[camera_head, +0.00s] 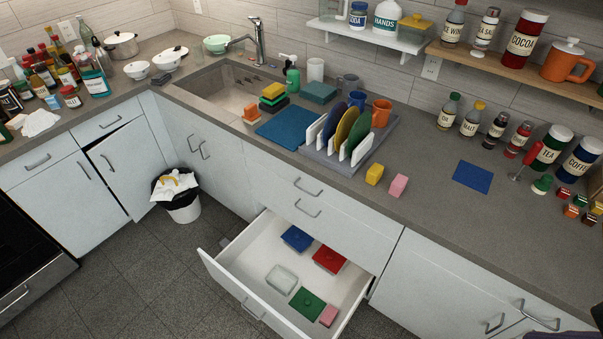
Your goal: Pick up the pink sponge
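A pink sponge (398,185) lies on the grey countertop, right of a yellow sponge (374,174) and apart from it. It is near the counter's front edge, above the open drawer. A pink block-like item (328,315) also lies inside the drawer, at its front right; I cannot tell whether it is a sponge.
The open drawer (226,274) juts out below the counter and holds blue, red, green and clear containers. A dish rack (352,158) with plates stands left of the sponges. A blue mat (473,177) lies to the right, with bare counter between.

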